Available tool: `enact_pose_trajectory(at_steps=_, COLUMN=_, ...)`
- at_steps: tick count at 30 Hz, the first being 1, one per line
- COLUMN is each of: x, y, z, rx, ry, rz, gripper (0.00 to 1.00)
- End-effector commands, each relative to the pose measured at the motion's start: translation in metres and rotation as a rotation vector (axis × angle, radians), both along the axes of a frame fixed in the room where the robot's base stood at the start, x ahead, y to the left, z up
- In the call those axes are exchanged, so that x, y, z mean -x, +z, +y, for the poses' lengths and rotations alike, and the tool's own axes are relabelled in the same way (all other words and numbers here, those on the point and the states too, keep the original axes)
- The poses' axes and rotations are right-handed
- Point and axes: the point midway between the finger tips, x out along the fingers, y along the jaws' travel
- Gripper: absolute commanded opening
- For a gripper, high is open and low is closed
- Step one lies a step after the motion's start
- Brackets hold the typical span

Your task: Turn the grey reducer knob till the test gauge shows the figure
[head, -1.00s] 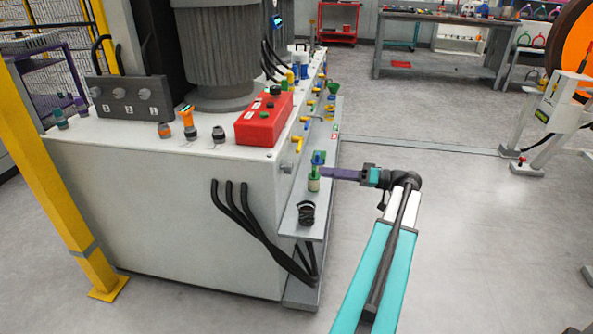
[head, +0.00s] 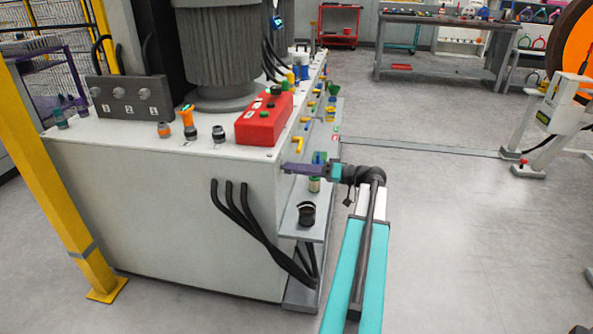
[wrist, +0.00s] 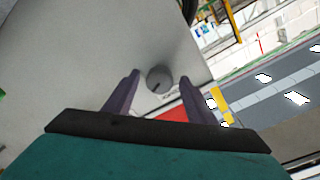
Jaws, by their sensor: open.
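The grey reducer knob (wrist: 159,79) shows in the wrist view as a small round knob with a dark pointer line, on a pale panel with small lettering beside it. My gripper (wrist: 159,77) is open, its purple fingers on either side of the knob in the picture. I see no clear contact; the depth between them is hard to tell. In the head view my gripper (head: 288,168) points left at the right end of the white cabinet (head: 160,215); I cannot make out the knob there. A small dark device with a lit cyan face (head: 277,21) may be the test gauge; its figure is unreadable.
A red box (head: 264,119) with buttons stands on the cabinet top. A grey ledge (head: 290,228) with a black cup (head: 307,213) runs below my gripper. Black hoses (head: 240,215) hang down the front.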

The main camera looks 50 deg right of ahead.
Motion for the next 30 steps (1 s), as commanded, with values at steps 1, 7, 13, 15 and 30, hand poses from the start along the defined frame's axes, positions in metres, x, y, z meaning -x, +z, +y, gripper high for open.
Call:
enact_pose_trajectory(at_steps=1, x=-0.0002, y=0.0001, z=0.0001, rx=0.0, ry=0.0, rz=0.0, gripper=0.51)
enact_pose_trajectory(at_steps=7, x=0.0001, y=0.0001, z=-0.0002, rx=0.0, ry=0.0, rz=0.0, gripper=0.49)
enact_pose_trajectory(at_steps=13, x=0.0005, y=0.0001, z=-0.0004, rx=0.0, ry=0.0, rz=0.0, gripper=0.16)
enact_pose_trajectory(at_steps=15, x=0.0006, y=0.0001, z=-0.0004, rx=0.0, ry=0.0, rz=0.0, gripper=0.1)
enact_pose_trajectory(at_steps=30, x=0.0013, y=0.0002, z=-0.0006, rx=-0.082, ry=0.0, rz=0.051, gripper=0.1)
